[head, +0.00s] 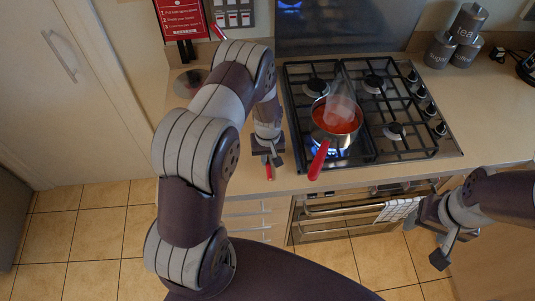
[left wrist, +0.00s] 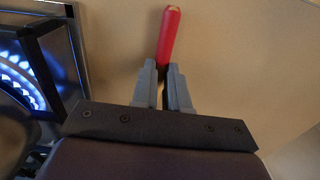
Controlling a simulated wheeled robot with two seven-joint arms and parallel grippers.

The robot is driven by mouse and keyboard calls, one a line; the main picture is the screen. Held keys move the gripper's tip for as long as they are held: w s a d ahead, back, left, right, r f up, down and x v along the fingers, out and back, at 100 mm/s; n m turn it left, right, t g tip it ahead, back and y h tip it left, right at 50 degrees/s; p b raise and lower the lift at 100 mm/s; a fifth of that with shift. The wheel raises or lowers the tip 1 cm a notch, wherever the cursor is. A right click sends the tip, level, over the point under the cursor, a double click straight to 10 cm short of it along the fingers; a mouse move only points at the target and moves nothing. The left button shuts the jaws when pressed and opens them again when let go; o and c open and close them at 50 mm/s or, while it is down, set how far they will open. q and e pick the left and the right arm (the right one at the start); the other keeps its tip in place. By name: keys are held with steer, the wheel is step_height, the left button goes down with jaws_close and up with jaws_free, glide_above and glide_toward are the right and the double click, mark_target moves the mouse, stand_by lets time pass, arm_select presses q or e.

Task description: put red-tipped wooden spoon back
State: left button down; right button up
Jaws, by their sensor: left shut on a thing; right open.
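My left gripper (head: 270,158) is shut on the red-tipped wooden spoon (head: 268,171), over the counter edge left of the stove. In the left wrist view the spoon's red end (left wrist: 168,38) sticks out beyond the two grey fingers of that gripper (left wrist: 162,82); the rest of the spoon is mostly hidden. My right gripper (head: 432,232) is open and empty, in front of the oven at the right.
A pot of red sauce (head: 336,118) with a red handle (head: 318,160) steams over a lit burner on the gas stove (head: 440,148). A round dark container (head: 188,82) stands behind my left arm, partly hidden, with a red-ended thing (head: 217,31) above. Canisters (head: 467,22) stand back right.

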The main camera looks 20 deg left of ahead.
arm_select(q)
steer(key=shift+f, duration=0.1)
steer(key=c, duration=1.1)
jaws_free()
steer(key=shift+c, duration=0.2)
steer(key=shift+r, duration=0.3)
step_height(320, 180, up, 12)
steer(key=b, duration=0.3)
steer(key=s+d+r+m, duration=0.2)
steer(key=s+r+m, duration=0.1)
steer(key=s, duration=0.4)
steer(key=s+d+r+m+t, duration=0.1)
steer(key=s+d+r+m, duration=0.1)
steer(key=s, duration=0.5)
steer(key=shift+s+d+r+m, duration=0.2)
steer(key=shift+d+r+m, duration=0.2)
steer(key=shift+r+m, duration=0.4)
